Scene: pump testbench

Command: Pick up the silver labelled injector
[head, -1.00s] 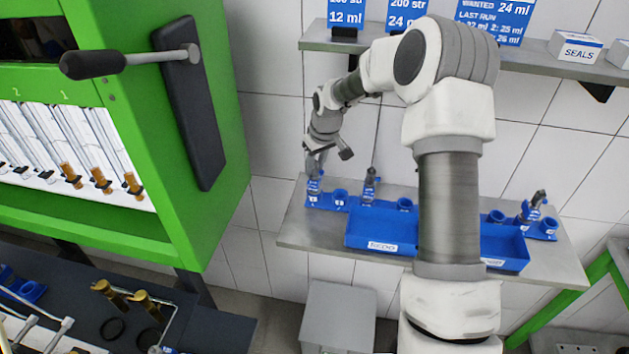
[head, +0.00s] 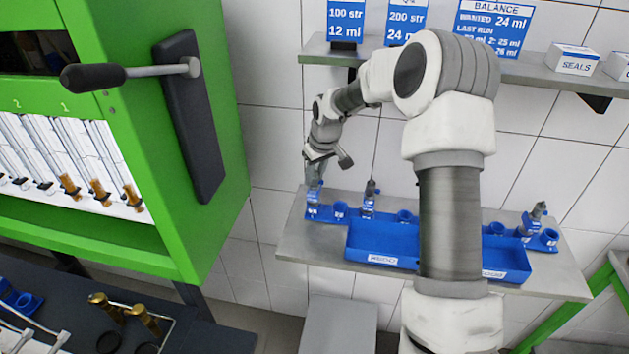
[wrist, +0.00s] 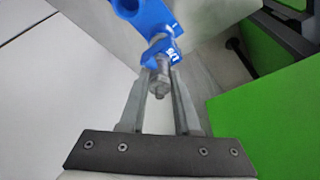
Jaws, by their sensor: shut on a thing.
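The silver injector (wrist: 160,82) with a blue label marked in white (wrist: 168,52) stands between my two fingers in the wrist view. My gripper (wrist: 160,90) is shut on its upper metal part. In the head view my gripper (head: 314,178) points down over the left end of the shelf, and the injector (head: 313,194) is small below it, over the blue holder (head: 326,213). I cannot tell whether its lower end is clear of the holder. The holder also shows in the wrist view (wrist: 128,6).
Another injector (head: 369,197) stands close to the right, and one more (head: 535,216) stands at the right end. A blue tray (head: 385,240) lies in front on the grey shelf (head: 295,235). The green cabinet (head: 215,235) stands to the left. A sign shelf (head: 330,55) is above.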

